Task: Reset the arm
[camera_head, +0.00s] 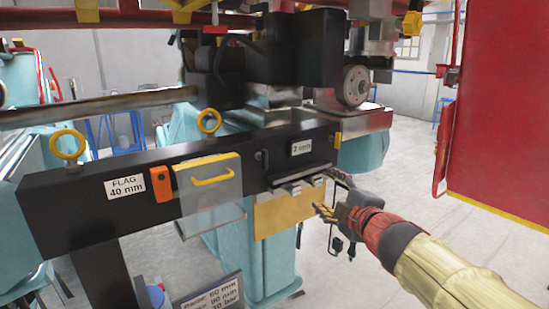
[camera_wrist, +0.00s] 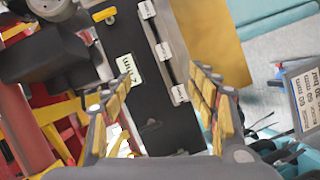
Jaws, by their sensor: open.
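My gripper (camera_head: 328,196) is in front of the right part of a black beam in the head view, near a tan panel (camera_head: 288,209). In the wrist view my gripper (camera_wrist: 161,80) has its two yellow-padded fingers spread apart, with nothing between them. Behind the fingers is the dark beam face (camera_wrist: 130,40) with a white "mm" label. A grey strip with small white tags (camera_wrist: 164,51) runs beside it. I cannot tell the exact gap between the fingertips and the beam. My arm reaches in from the lower right.
The black beam (camera_head: 95,220) carries yellow rings, an orange block (camera_head: 161,184) and a clear cover with a yellow handle (camera_head: 212,178). A red panel (camera_head: 503,130) stands at the right. A sign (camera_head: 211,293) is below. Open floor (camera_head: 420,165) lies between beam and panel.

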